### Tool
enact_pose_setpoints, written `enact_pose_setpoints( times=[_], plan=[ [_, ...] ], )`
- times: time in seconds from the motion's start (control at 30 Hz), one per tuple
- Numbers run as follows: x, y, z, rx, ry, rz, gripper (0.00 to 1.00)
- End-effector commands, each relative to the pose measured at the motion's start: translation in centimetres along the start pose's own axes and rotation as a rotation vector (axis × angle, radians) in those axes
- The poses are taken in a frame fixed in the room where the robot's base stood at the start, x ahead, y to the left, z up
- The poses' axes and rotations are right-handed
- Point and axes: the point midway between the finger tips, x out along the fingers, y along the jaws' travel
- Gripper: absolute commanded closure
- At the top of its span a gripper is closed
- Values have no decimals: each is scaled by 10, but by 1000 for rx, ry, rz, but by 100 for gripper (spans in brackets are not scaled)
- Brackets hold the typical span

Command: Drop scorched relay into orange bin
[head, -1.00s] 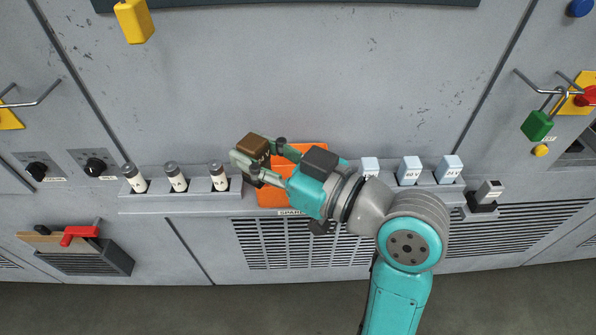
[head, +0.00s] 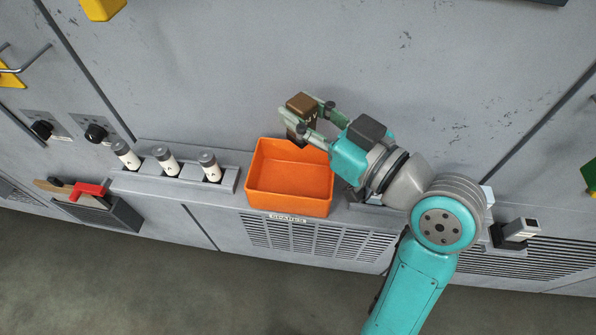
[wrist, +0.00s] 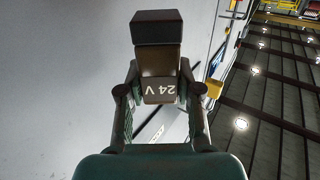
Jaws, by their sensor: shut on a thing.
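The scorched relay (head: 302,104) is a dark brown block held between the fingers of my gripper (head: 308,122). In the wrist view the relay (wrist: 158,60) stands upright between the fingertips and bears the marking "24 V". The orange bin (head: 290,178) sits on the ledge of the grey wall with a "SPARES" label below it, and its visible inside is empty. My gripper and the relay appear just above the bin's back rim in the head view. How far they are from the rim in height and depth I cannot tell.
Several white cylinders with grey caps (head: 167,160) stand on the ledge left of the bin. A grey block (head: 520,229) sits at the right. My arm hides part of the ledge right of the bin.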

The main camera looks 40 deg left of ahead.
Motion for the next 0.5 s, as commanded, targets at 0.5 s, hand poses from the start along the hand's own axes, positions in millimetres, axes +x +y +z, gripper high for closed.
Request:
enact_pose_setpoints(
  times=[0.5],
  plan=[
    [0,0,43,1,0,0,100]
  ],
)
